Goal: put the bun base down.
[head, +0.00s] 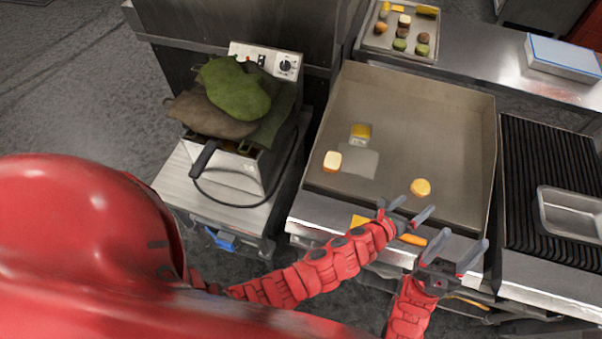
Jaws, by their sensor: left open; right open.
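A round golden bun piece (420,187) lies on the flat griddle (440,120), just beyond my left gripper (415,207). That gripper is open with its fingers apart, near the griddle's front edge, and nothing shows between them. A second pale bun piece (332,161) lies on the griddle further left. I cannot tell for sure which piece is the bun base. My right gripper (464,242) is open and empty, in front of the griddle's right front corner.
A yellow-topped block (360,132) stands on the griddle. A tray (376,45) of food pieces is behind. A fryer (235,165) draped with green cloths (236,88) stands left. A ribbed grill (545,150) holding a metal pan (585,213) stands right. The griddle's middle is clear.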

